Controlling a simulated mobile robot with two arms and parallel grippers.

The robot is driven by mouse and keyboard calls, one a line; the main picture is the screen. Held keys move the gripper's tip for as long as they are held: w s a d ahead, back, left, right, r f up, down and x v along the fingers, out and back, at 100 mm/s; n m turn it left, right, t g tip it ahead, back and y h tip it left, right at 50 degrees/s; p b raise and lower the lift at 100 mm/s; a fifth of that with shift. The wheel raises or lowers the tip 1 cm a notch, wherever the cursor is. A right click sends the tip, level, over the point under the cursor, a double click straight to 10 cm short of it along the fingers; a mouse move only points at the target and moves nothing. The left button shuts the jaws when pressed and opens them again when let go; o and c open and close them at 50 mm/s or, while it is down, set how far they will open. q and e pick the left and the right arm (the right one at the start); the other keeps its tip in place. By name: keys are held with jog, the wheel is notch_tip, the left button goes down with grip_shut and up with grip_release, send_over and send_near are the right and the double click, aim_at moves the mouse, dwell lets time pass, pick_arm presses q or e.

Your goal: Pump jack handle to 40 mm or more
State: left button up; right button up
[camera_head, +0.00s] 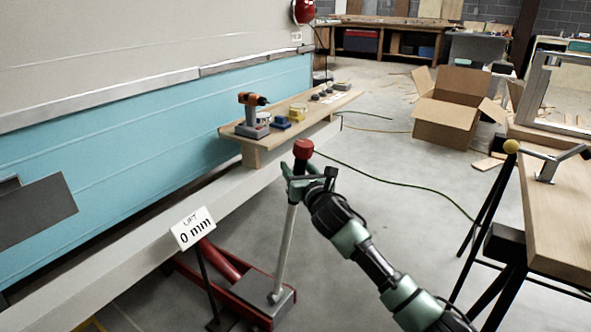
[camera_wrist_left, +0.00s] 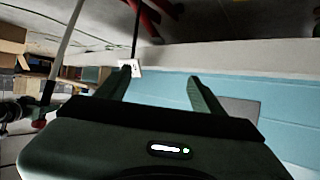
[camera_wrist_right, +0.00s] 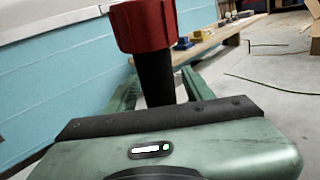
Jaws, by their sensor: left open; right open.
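The red floor jack (camera_head: 262,297) stands below the camper's pale rail, with its grey handle (camera_head: 285,245) upright and slightly tilted. The handle ends in a black grip with a red knob (camera_head: 303,149). My right gripper (camera_head: 298,180) is open with its fingers on either side of the grip just below the knob; contact is not clear. The red knob (camera_wrist_right: 146,24) and black grip also show between its fingers in the right wrist view. A sign (camera_head: 193,229) reads "LIFT 0 mm". My left gripper (camera_wrist_left: 160,80) is open and empty, with the sign (camera_wrist_left: 124,68) beyond its fingers.
A wooden plank shelf (camera_head: 318,108) with a drill (camera_head: 252,112) and small items runs along the camper side. A workbench (camera_head: 560,210) stands at right and an open cardboard box (camera_head: 446,118) behind.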

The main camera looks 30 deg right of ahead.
jog(key=shift+w+d, duration=0.1)
jog(key=shift+w, duration=0.6)
pick_arm(q)
jog(key=shift+w+d+r+t, duration=0.2)
jog(key=shift+w+r+t, duration=0.25)
jog(key=shift+r, duration=0.35)
pick_arm(e)
grip_shut()
